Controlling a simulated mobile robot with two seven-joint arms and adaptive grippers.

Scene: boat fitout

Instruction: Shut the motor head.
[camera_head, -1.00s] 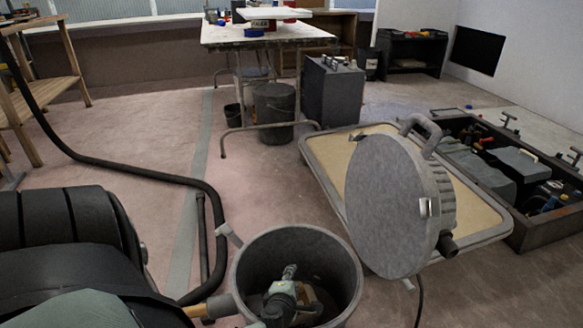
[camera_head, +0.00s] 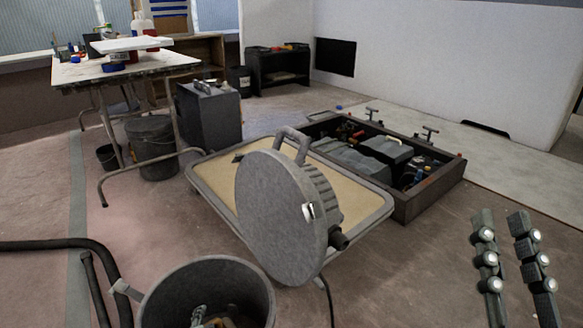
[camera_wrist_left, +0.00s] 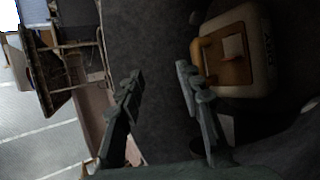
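The motor head (camera_head: 275,220) is a round grey lid with a curved handle on its upper edge and a metal latch on its side. It stands tilted up, nearly on edge, at the right of the open grey drum (camera_head: 268,290). The drum's mouth is uncovered, and part of a tool (camera_head: 210,320) shows inside. The drum's lower part is cut off. My right gripper (camera_head: 518,220) is open and empty, well to the right of the motor head. My left gripper (camera_wrist_left: 160,80) shows only in the left wrist view, open, with nothing between its fingers.
A beige-topped platform (camera_head: 375,212) lies behind the motor head, with a dark toolbox tray (camera_head: 425,198) beyond it. A worktable (camera_head: 75,72) and buckets stand at back left. Floor is clear at right. The left wrist view shows a tan-and-cream object (camera_wrist_left: 235,60).

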